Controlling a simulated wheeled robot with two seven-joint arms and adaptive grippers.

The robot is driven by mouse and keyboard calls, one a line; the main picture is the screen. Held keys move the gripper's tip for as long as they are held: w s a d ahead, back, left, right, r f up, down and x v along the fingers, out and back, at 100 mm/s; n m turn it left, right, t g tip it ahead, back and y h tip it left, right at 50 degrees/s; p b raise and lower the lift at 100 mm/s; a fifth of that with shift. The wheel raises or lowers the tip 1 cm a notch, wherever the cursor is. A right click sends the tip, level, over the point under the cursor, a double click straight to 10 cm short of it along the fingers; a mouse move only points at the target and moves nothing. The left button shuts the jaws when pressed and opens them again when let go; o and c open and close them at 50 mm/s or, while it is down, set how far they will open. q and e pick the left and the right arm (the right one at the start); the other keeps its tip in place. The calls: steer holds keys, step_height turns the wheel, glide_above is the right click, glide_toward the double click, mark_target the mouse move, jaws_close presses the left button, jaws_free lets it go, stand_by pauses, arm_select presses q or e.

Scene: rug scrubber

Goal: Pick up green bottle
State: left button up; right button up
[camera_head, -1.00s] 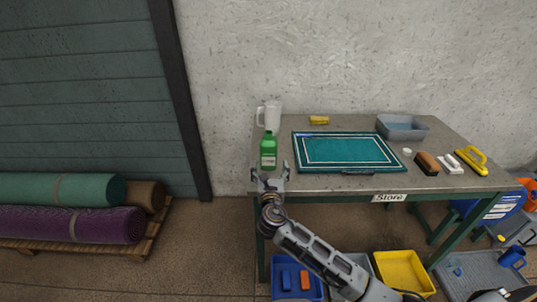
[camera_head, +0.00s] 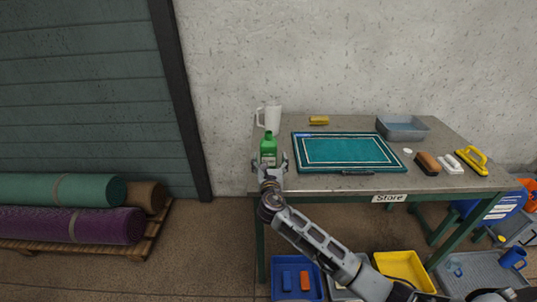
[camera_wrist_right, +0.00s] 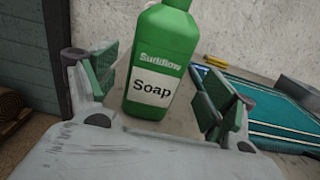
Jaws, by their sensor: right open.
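The green bottle (camera_head: 268,148) stands upright at the left end of the table, its lower part hidden by my right gripper in the head view. In the right wrist view the green bottle (camera_wrist_right: 161,65) has a white "Soap" label and leans in the picture. My right gripper (camera_head: 269,163) is open at the front of the bottle. In the right wrist view the bottle shows between the two spread fingers of the gripper (camera_wrist_right: 160,90), with a gap to the right finger. My left gripper is not in view.
A white jug (camera_head: 272,118) stands right behind the bottle. A teal rug (camera_head: 347,150) lies to the right on the table (camera_head: 300,184). Crates stand below.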

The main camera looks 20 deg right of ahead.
mark_target(268, 157)
steer(key=shift+a+x, duration=0.1)
steer(key=shift+x, duration=0.65)
steer(key=shift+a+x, duration=0.15)
steer(key=shift+x, duration=0.65)
steer(key=shift+w+d+r, duration=0.1)
steer(key=shift+w+d, duration=0.05)
steer(key=shift+w, duration=0.5)
steer(key=shift+w+d, duration=0.1)
steer(key=shift+w, duration=0.1)
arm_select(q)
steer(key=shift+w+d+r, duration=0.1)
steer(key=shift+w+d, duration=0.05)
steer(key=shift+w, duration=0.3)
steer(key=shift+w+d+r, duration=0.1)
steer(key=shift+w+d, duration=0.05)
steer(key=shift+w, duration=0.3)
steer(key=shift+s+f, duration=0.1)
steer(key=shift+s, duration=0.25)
arm_select(e)
steer(key=shift+r, duration=0.1)
steer(key=c, duration=1.5)
steer(key=shift+r, duration=0.1)
